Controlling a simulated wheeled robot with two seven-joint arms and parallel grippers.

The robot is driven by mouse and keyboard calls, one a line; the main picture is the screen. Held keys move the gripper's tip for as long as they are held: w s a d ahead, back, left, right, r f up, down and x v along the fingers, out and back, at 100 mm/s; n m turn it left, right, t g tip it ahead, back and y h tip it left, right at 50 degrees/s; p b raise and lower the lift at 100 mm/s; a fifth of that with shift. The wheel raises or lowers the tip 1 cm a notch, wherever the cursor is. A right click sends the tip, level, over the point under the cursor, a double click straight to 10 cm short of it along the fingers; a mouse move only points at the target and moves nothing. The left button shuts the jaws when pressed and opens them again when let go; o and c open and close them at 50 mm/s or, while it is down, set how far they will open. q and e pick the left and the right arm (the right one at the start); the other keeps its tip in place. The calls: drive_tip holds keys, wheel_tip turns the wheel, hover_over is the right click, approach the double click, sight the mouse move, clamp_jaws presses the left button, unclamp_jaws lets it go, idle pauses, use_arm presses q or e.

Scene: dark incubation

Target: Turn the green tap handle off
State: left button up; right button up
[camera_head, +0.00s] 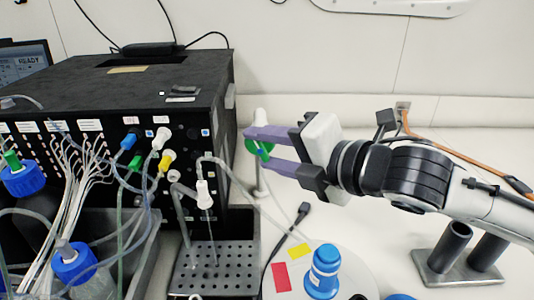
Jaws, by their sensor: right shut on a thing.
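The green tap handle (252,146) shows in the head view, just right of the black machine's front corner. It sits on a white tap or post (260,116) whose top shows above the fingers. My right gripper (258,150) reaches in from the right. Its two purple fingers lie one above the other and are shut on the green handle, with green showing between and beside the tips. The fingers hide part of the handle, so its exact angle is hard to tell. My left gripper is not in view.
A black machine (130,85) with many tubes and coloured connectors fills the left. Blue-capped bottles (22,180) stand in front of it. A perforated black tray (215,268) and a blue-capped bottle (322,272) on a round white plate (345,275) lie below. A metal holder (460,265) stands at right.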

drive_tip(key=f+m+t+y+b, duration=0.1)
drive_tip(key=y+b, duration=0.1)
drive_tip(key=b, duration=0.1)
drive_tip(key=shift+m, duration=0.4)
drive_tip(key=shift+m+t+y+b, duration=0.4)
drive_tip(key=shift+m+b, duration=0.1)
drive_tip(key=shift+b, duration=0.5)
drive_tip(key=shift+r, duration=0.2)
drive_tip(key=o, duration=1)
drive_tip(key=shift+o, duration=0.2)
drive_tip(key=shift+d, duration=0.1)
